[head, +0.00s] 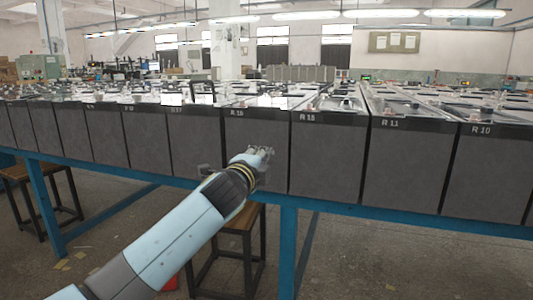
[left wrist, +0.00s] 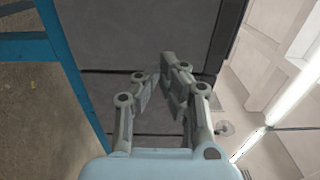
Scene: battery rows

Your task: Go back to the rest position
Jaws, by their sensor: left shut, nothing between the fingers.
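My left gripper (head: 262,152) is in front of the dark grey face of a battery (head: 258,130) near the middle of the row in the head view. The arm reaches up to it from the lower left. In the left wrist view the left gripper's fingers (left wrist: 160,82) come together at their tips with nothing held between them. The grey battery face (left wrist: 135,35) fills the middle of that view, behind the fingers. I cannot tell whether the fingers touch it. My right gripper is in neither view.
A long row of labelled batteries (head: 410,160) stands on a blue steel frame (head: 400,214) across the view. Dark stools (head: 240,222) stand under and before it. A red object (head: 171,283) is on the floor behind my arm. Open floor (head: 430,265) lies at the lower right.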

